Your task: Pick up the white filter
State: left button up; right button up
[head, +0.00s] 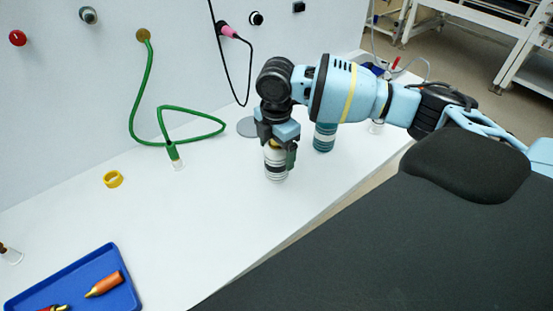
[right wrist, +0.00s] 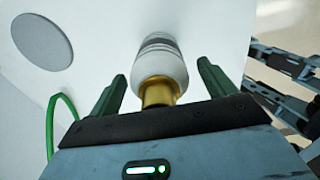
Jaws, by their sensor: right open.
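The white filter (head: 275,169) stands upright on the white bench, with dark bands around its body. In the right wrist view the white filter (right wrist: 160,65) shows a gold neck pointing toward my gripper. My right gripper (head: 278,152) reaches down over it from above. In the wrist view the right gripper (right wrist: 162,74) is open, with one green finger on each side of the filter and a visible gap to each. In the head view the gripper hides the filter's top. My left gripper is not in view.
A teal banded canister (head: 324,138) stands close to the right of the filter. A grey disc (head: 247,127) lies behind it. The bench in front is clear.

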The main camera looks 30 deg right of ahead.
jog(key=c, duration=1.2)
jog(key=shift+r, duration=0.2)
jog(key=shift+r, duration=0.55)
notch_tip(320, 180, up, 2)
jog(key=shift+r, duration=0.25)
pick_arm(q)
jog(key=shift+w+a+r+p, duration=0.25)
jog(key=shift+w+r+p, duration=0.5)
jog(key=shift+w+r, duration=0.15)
pick_arm(e)
jog(key=s+a, duration=0.3)
jog(key=s, duration=0.4)
jog(key=s+a+r, duration=0.1)
jog(key=s+a, duration=0.3)
jog(key=s, duration=0.3)
jog(key=shift+s+a, duration=0.15)
